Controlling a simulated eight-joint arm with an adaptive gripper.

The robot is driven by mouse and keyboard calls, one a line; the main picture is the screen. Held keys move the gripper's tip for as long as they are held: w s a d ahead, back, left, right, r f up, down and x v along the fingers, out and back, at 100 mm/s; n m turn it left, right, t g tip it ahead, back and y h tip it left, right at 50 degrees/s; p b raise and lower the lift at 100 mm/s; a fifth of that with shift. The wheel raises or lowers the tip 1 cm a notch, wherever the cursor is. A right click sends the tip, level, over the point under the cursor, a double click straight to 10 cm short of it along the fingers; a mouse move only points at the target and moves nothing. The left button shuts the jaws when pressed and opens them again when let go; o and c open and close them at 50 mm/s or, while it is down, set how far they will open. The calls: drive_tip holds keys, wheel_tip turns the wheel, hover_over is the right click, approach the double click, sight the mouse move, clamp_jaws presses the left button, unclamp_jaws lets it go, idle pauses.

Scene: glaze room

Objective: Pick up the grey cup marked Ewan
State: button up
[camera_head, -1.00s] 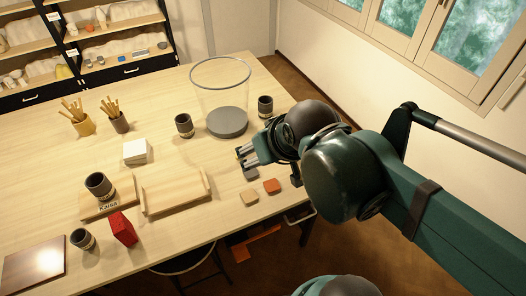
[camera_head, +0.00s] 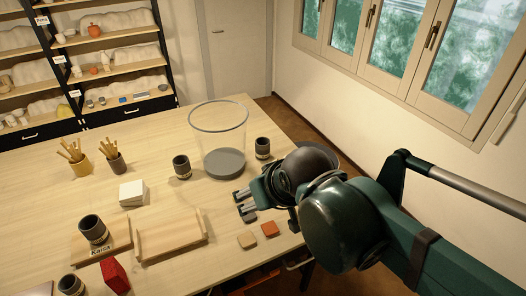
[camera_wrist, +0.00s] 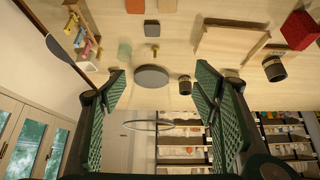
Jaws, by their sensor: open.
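Several dark grey cups with pale bands stand on the table in the head view. One cup (camera_head: 181,167) is left of the clear bin, another cup (camera_head: 262,148) right of it. A third cup (camera_head: 93,229) stands on a wooden board (camera_head: 120,237) labelled Kaisa, and a fourth cup (camera_head: 70,285) is at the bottom left. I cannot read the name Ewan on any cup. My gripper (camera_head: 241,202) is open and empty, in front of the bin and apart from the cups. In the wrist view its two green fingers (camera_wrist: 161,70) are spread; one cup (camera_wrist: 185,85) shows between them.
The tall clear bin (camera_head: 224,165) with a grey base stands near my gripper. Small tiles (camera_head: 269,228) lie below it. A wooden tray (camera_head: 172,238), a red block (camera_head: 115,275), a white stack (camera_head: 131,193) and tool pots (camera_head: 116,163) occupy the left. Shelves (camera_head: 110,70) stand behind.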

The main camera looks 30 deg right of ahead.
drive_tip(key=shift+o, duration=0.5)
drive_tip(key=shift+r, duration=0.15)
drive_tip(key=shift+r, duration=2.3)
drive_tip(key=w+d+r+t+y+b, duration=0.15)
drive_tip(key=w+b, duration=0.35)
drive_tip(key=w, duration=1.1)
drive_tip(key=t+h+b, duration=0.2)
drive_tip(key=t+b, duration=0.4)
drive_tip(key=b, duration=0.1)
hover_over(269, 145)
drive_tip(key=s+a, duration=0.2)
drive_tip(key=s, duration=0.3)
drive_tip(key=f, duration=0.2)
wheel_tip(269, 145, down, 26)
drive_tip(key=shift+s, duration=0.15)
drive_tip(key=shift+y, duration=0.25)
drive_tip(key=shift+x, duration=1.15)
